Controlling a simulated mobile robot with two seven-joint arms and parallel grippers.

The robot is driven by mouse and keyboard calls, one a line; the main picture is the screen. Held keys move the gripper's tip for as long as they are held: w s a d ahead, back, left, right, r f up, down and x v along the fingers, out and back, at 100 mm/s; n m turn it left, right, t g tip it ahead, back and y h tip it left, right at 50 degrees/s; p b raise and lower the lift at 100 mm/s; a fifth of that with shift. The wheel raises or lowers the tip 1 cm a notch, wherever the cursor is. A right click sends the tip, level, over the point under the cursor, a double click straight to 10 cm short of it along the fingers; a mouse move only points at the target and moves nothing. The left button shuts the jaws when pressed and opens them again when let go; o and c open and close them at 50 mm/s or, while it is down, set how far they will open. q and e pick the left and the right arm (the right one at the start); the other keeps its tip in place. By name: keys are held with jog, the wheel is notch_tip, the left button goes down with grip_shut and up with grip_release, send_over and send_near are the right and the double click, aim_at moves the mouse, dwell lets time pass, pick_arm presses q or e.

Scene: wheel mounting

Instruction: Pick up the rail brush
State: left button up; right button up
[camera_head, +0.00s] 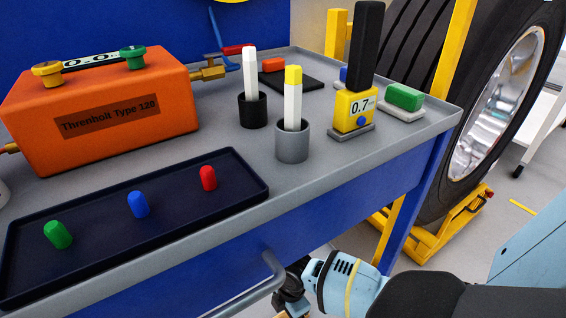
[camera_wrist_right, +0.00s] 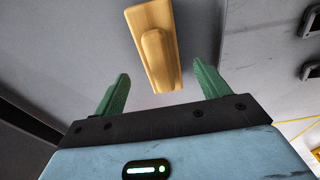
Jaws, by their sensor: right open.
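A yellow piece (camera_wrist_right: 152,30) with a long flat back and a raised, rounded grip looks like the rail brush. It lies against a grey surface in the right wrist view. My right gripper (camera_wrist_right: 160,68) is open, with its two green fingers apart on either side of the near end of the yellow piece. The fingers do not visibly touch it, and how far apart in depth they are I cannot tell. In the head view my right wrist (camera_head: 290,298) is low, beside the bench's front, and its fingers are not clear. My left gripper is not in view.
The workbench (camera_head: 335,170) holds an orange box (camera_head: 100,105), a dark tray (camera_head: 100,245) with coloured pegs, two cups with sticks, a yellow gauge (camera_head: 354,108) and a green block (camera_head: 404,97). A metal bar (camera_head: 270,275) juts from its front. A large wheel (camera_head: 500,100) stands right.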

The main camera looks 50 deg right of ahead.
jog(key=shift+a+f, duration=0.1)
jog(key=shift+f, duration=0.55)
jog(key=shift+w, duration=0.1)
notch_tip(320, 180, down, 5)
jog(key=b, duration=0.3)
jog(key=shift+a+r, duration=0.15)
jog(key=shift+f+b, duration=0.25)
jog(key=shift+b, duration=0.05)
jog(key=shift+r, duration=0.1)
jog(key=shift+c, duration=0.4)
jog(key=c, duration=1.1)
